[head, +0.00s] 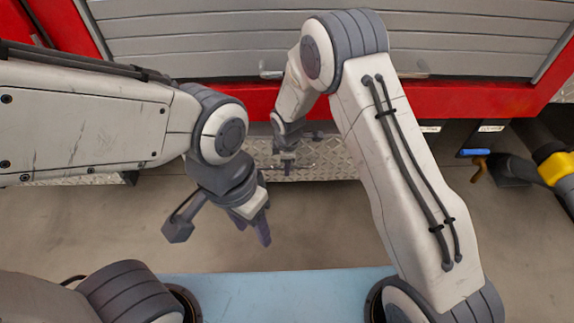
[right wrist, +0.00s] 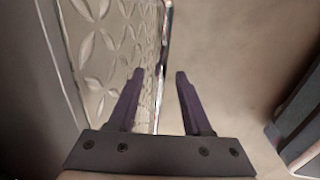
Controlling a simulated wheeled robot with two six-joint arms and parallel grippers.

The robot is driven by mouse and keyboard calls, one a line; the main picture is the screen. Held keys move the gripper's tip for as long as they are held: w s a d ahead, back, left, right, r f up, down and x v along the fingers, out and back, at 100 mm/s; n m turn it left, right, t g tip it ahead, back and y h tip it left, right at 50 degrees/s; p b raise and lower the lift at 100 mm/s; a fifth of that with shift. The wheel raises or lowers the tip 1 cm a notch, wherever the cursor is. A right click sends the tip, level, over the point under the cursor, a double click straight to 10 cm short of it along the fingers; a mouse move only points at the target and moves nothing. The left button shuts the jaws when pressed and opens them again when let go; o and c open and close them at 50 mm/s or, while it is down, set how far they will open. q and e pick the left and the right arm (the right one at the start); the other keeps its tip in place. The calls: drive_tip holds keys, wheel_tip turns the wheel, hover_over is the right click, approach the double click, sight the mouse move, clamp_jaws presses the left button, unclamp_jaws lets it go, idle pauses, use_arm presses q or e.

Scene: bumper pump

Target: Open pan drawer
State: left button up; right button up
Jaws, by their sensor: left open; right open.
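The diamond-plate metal front (head: 335,160), which looks like the pan drawer, sits under the red body of the vehicle in the head view. My right gripper (head: 287,166) is in front of it, small and partly blurred there. In the right wrist view the same patterned plate (right wrist: 108,45) runs along the left. My right gripper (right wrist: 157,90) is open, with the plate's bright edge running between its two fingers. I cannot tell whether they touch it. My left gripper (head: 256,226) is open and empty, hanging over the floor away from the plate.
A grey slatted shutter (head: 200,40) is above the red body panel (head: 470,97). A black and yellow hose fitting (head: 553,165) and a blue-handled valve (head: 474,153) are at the right. The concrete floor (head: 320,225) below the plate is clear.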

clamp_jaws()
idle(1.4)
